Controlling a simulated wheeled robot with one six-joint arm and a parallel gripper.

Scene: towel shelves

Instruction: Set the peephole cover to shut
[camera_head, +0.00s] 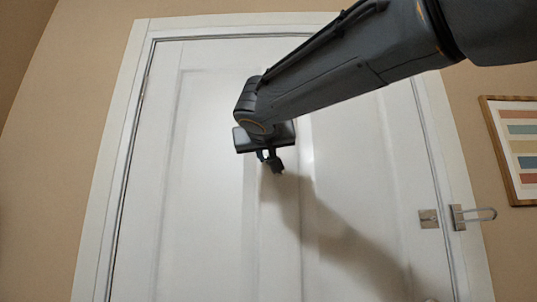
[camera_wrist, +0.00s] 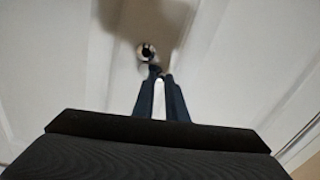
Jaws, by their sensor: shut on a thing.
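The white door (camera_head: 215,200) fills most of the head view and is closed. My gripper (camera_head: 272,160) is at the upper middle of the door and hides the peephole there. In the wrist view, the peephole (camera_wrist: 146,50) is a small round silver ring with a dark centre, just beyond the fingertips. My gripper (camera_wrist: 160,80) has its fingertips together on a small dark piece beside the ring, which appears to be the peephole cover (camera_wrist: 155,70). The fingers hide most of this piece. The dark centre of the peephole shows.
A metal swing-bar latch (camera_head: 470,215) is mounted on the right side of the frame, beside a plate on the door. A striped framed picture (camera_head: 518,150) hangs on the right wall. The door surface left of my gripper is clear.

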